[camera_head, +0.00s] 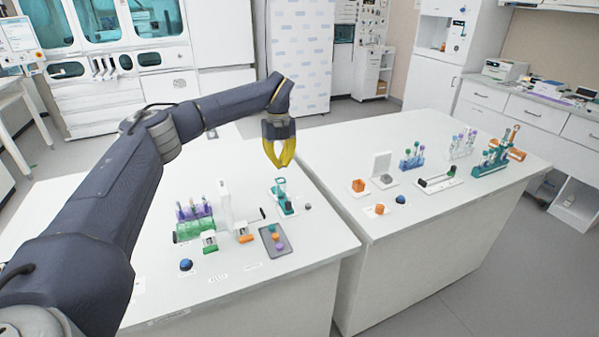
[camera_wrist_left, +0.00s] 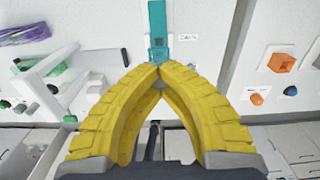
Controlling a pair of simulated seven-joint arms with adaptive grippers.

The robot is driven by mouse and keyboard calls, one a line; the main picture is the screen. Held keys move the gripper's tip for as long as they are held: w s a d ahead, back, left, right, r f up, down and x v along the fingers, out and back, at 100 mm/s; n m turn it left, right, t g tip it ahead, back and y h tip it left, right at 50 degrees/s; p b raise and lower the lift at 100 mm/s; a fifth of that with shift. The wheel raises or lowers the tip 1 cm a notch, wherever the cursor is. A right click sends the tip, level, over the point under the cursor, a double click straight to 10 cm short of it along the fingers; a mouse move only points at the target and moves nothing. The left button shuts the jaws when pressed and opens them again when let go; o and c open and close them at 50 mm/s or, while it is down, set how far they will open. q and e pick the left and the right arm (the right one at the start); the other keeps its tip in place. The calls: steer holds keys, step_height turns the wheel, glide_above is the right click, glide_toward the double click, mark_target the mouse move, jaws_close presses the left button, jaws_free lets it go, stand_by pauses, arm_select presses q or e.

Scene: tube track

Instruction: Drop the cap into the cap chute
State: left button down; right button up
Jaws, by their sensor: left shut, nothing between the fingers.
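My left gripper (camera_head: 281,166) is shut and empty, pointing down above the back of the near left table. It also shows in the left wrist view (camera_wrist_left: 160,70), its yellow fingertips together. A teal upright stand (camera_head: 284,198) is below it on the table; in the left wrist view the teal piece (camera_wrist_left: 157,25) is just beyond the fingertips, next to a small label. I cannot tell for sure that this is the cap chute. I cannot tell which cap is meant. My right gripper is not in view.
A tube rack (camera_head: 194,225), a white upright panel (camera_head: 225,205) and a blue button (camera_head: 186,265) stand on the left table. The right table holds an orange block (camera_head: 358,186), a blue rack (camera_head: 411,160) and a teal stand (camera_head: 490,165). A narrow gap separates the tables.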

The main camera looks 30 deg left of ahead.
arm_select(q)
steer(key=shift+s+f+m, duration=0.15)
steer(key=shift+m, duration=0.15)
steer(key=shift+f, duration=2.5)
steer(key=shift+f, duration=0.15)
steer(key=c, duration=2.1)
jaws_free()
steer(key=shift+c, duration=0.2)
steer(key=o, duration=0.6)
step_height(320, 180, up, 12)
steer(key=shift+r, duration=0.1)
